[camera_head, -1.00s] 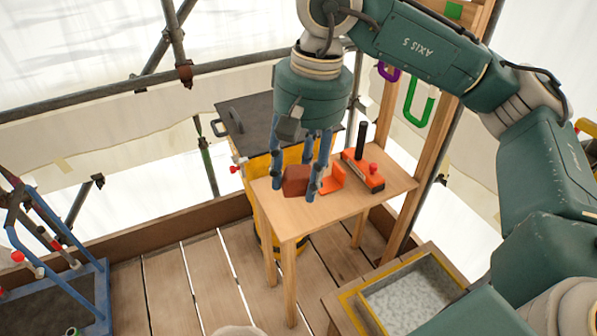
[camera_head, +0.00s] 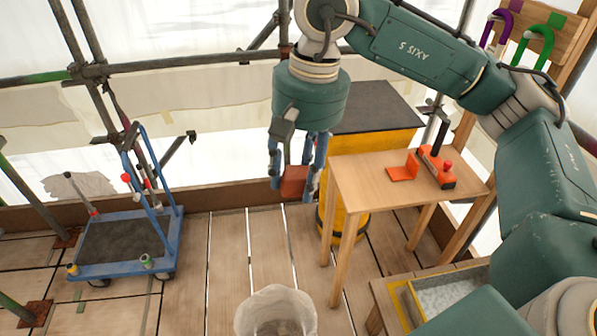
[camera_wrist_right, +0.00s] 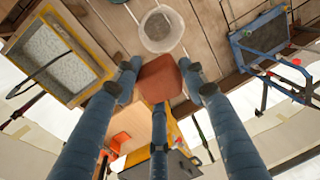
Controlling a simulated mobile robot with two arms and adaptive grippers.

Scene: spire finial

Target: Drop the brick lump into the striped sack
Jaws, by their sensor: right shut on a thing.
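The brick lump (camera_head: 293,186) is a reddish-brown block. My right gripper (camera_head: 294,168) is shut on it and holds it in the air, just left of the wooden table. In the right wrist view the lump (camera_wrist_right: 160,78) sits between the blue fingers. A pale, open-topped, bag-like container (camera_head: 275,312) stands on the plank floor at the bottom edge of the head view, partly cut off. It also shows beyond the lump in the wrist view (camera_wrist_right: 161,28). I cannot make out stripes on it. My left gripper is not in view.
The wooden table (camera_head: 368,188) holds an orange bracket (camera_head: 403,170) and an orange tool with a dark handle (camera_head: 436,165). A yellow drum (camera_head: 352,225) stands behind it. A blue trolley (camera_head: 125,240) is at left, a grey-filled tray (camera_head: 450,292) at lower right. The planks between are clear.

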